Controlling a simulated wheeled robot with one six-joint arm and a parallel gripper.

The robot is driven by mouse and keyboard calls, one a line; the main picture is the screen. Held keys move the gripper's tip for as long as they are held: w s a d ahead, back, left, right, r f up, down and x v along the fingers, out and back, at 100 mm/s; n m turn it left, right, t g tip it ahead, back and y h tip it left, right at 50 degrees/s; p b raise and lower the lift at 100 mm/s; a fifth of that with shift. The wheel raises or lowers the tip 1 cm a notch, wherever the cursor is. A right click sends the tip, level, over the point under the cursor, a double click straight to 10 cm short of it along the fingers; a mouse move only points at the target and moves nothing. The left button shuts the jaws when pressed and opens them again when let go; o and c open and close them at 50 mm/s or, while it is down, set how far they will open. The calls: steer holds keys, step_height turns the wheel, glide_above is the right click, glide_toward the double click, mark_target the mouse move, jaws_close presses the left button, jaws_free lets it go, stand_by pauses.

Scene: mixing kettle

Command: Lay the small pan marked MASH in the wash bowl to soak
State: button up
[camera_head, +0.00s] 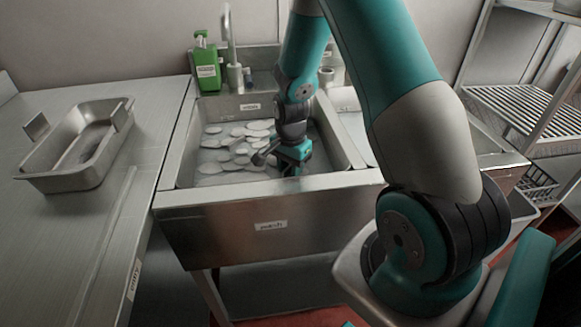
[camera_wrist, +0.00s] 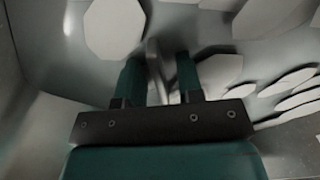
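The wash bowl (camera_head: 340,141) is a steel sink with a label reading "wash" on its front and pale flat patches over its floor. My gripper (camera_head: 276,154) is low inside it, right of its middle. A small grey thing (camera_head: 261,158) lies beside the fingers there; I cannot tell if it is the small pan. In the wrist view my gripper (camera_wrist: 160,80) has its fingers apart. A thin grey upright piece (camera_wrist: 154,65) shows between them, with a gap to the right finger. No MASH marking is readable.
A rectangular steel tray (camera_head: 60,182) with upright end pieces stands on the left counter (camera_head: 60,235). A green bottle (camera_head: 207,68) and a tap (camera_head: 229,40) are behind the bowl. A wire rack (camera_head: 525,105) stands at the right.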

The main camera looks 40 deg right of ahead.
step_height(320, 180, up, 12)
steer(key=s+a+r+n+t+y, duration=0.1)
steer(key=s+a+r+n, duration=0.3)
steer(key=a, duration=0.4)
steer(key=s+a+r+n+y, duration=0.1)
steer(key=a+r+n, duration=0.3)
steer(key=a+n, duration=0.25)
steer(key=s+a+r+n+y, duration=0.1)
steer(key=s+a+r+n, duration=0.1)
steer(key=s+a+n, duration=0.4)
steer(key=s+a+r+n+g+y, duration=0.1)
steer(key=s+a+r+n, duration=0.2)
steer(key=s+a+n, duration=0.3)
steer(key=s, duration=0.2)
steer(key=shift+s+p, duration=0.3)
stand_by(1.8)
step_height(320, 180, up, 4)
steer(key=p, duration=0.3)
steer(key=shift+p, duration=0.4)
